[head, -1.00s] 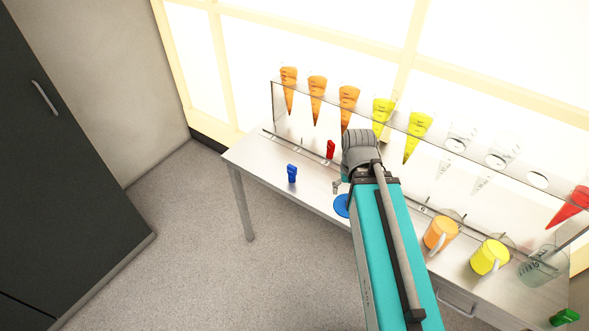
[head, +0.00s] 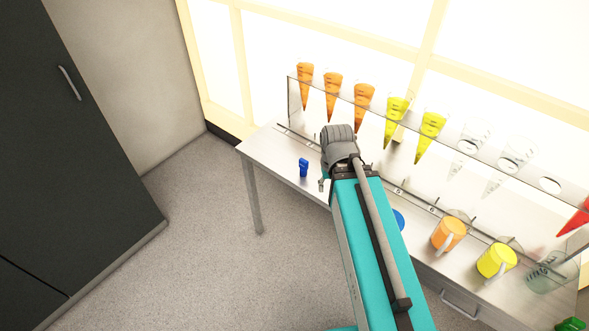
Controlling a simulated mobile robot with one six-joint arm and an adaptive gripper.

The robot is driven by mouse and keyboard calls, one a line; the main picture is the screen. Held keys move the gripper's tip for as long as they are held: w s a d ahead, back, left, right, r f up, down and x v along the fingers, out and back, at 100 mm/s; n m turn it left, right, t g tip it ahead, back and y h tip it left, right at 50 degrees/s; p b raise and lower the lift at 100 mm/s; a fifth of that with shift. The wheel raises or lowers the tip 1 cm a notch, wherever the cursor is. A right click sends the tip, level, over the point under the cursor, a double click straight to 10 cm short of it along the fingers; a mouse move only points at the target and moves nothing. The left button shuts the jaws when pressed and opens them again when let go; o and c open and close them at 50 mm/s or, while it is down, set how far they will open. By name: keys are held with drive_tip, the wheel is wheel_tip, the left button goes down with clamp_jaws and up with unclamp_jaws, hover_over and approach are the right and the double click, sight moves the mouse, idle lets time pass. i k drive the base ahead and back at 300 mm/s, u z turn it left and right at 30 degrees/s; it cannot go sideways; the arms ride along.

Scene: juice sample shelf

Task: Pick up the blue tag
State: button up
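The blue tag (head: 303,167) stands upright on the left end of the light table, near its front edge. My gripper (head: 322,184) shows only as a small grey part below the wrist, just right of the blue tag and apart from it. My arm hides most of the gripper, so its opening does not show.
The table (head: 262,152) carries a clear rack with orange cones (head: 333,93) and yellow cones (head: 431,132). An orange mug (head: 447,233), a yellow mug (head: 495,261) and a green item (head: 571,324) stand to the right. A blue disc (head: 398,219) lies partly behind my arm.

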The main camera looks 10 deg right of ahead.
sight(304, 164)
drive_tip(key=u, duration=0.25)
drive_tip(key=k, duration=1.25)
drive_tip(key=z, duration=0.55)
drive_tip(key=i, duration=1.05)
drive_tip(key=u, duration=0.05)
